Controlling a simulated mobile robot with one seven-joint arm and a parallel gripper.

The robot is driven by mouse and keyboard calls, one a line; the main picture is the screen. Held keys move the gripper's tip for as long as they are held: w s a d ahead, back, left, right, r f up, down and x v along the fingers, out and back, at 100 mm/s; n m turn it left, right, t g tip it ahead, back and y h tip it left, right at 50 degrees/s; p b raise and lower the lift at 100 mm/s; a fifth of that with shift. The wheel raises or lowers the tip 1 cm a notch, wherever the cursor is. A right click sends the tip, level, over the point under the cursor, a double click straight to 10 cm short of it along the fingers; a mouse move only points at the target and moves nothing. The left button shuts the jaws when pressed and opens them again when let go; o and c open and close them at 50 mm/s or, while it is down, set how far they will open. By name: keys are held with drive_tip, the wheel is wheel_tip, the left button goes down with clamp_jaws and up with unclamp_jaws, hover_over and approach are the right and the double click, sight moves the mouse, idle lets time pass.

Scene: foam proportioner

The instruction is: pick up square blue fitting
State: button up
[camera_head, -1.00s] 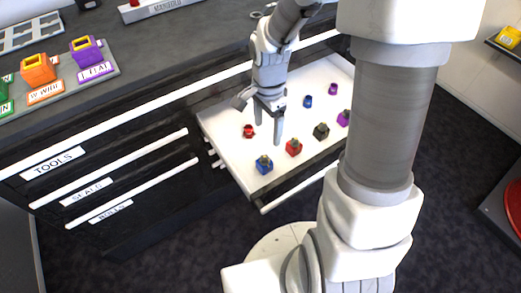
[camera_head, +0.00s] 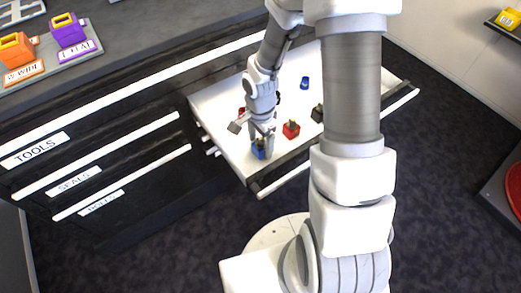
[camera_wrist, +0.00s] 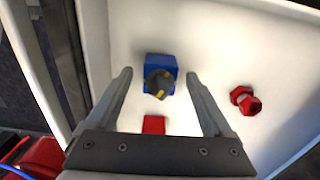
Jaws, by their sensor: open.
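The square blue fitting (camera_head: 257,153) sits in the front corner of the open white drawer. In the wrist view the square blue fitting (camera_wrist: 155,62) has a dark knob with yellow marks on top. My gripper (camera_head: 262,147) is over it in the head view, partly hiding it. In the wrist view my gripper (camera_wrist: 159,76) is open, with one finger on each side of the fitting and a gap on both sides. I cannot tell whether the fingertips are down at its height.
The drawer (camera_head: 224,133) also holds a square red fitting (camera_head: 291,130), a black fitting (camera_head: 317,114), a small blue fitting (camera_head: 305,83) and a red round fitting (camera_wrist: 245,100). The drawer's raised walls stand close to the blue fitting. Labelled closed drawers (camera_head: 75,180) are at left.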

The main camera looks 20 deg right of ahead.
drive_tip(key=shift+f, duration=0.55)
clamp_jaws()
